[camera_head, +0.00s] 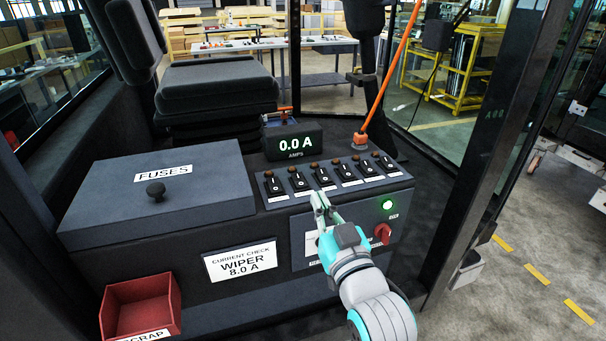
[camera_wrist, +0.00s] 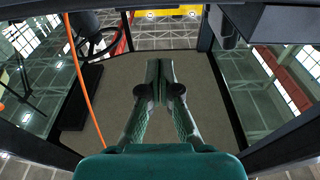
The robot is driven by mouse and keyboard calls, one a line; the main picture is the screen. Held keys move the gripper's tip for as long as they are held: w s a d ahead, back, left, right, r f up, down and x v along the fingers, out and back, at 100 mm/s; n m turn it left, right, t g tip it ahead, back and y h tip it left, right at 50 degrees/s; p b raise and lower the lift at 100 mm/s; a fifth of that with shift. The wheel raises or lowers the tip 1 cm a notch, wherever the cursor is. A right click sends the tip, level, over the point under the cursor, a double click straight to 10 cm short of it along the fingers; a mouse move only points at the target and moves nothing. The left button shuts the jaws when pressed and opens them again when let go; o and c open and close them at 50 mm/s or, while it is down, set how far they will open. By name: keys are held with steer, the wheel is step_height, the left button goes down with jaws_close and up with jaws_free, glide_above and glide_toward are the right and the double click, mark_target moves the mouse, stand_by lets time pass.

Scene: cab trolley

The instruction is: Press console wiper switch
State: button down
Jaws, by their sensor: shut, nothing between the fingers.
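A row of several black rocker switches (camera_head: 322,176) sits on the sloped top of the dark console. Labels lie below them, too small to read, so I cannot tell which is the wiper switch. My teal gripper (camera_head: 318,198) is shut and empty. In the head view its tips appear just below the third switch from the left; I cannot tell whether they touch the console. The wrist view shows the closed fingers (camera_wrist: 160,66) but no switches. A display (camera_head: 294,146) reads 0.0 A. A white card (camera_head: 240,262) reads "CURRENT CHECK WIPER 8.0 A".
A lidded box labelled FUSES (camera_head: 158,205) stands left of the switches. A red scrap bin (camera_head: 142,304) is at lower left. A green light (camera_head: 388,205) and red knob (camera_head: 382,233) are on the front panel.

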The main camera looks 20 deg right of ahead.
steer(key=shift+w+r, duration=0.15)
steer(key=shift+r, duration=0.1)
steer(key=shift+w, duration=0.1)
steer(key=r, duration=0.2)
glide_above(301, 183)
steer(key=s, duration=0.2)
steer(key=shift+w+f, duration=0.15)
steer(key=shift+f, duration=0.05)
steer(key=shift+w+f, duration=0.2)
steer(key=shift+f, duration=0.35)
steer(key=shift+w+f, duration=0.2)
steer(key=shift+f, duration=0.35)
steer(key=shift+w+f, duration=0.35)
steer(key=shift+f, duration=0.45)
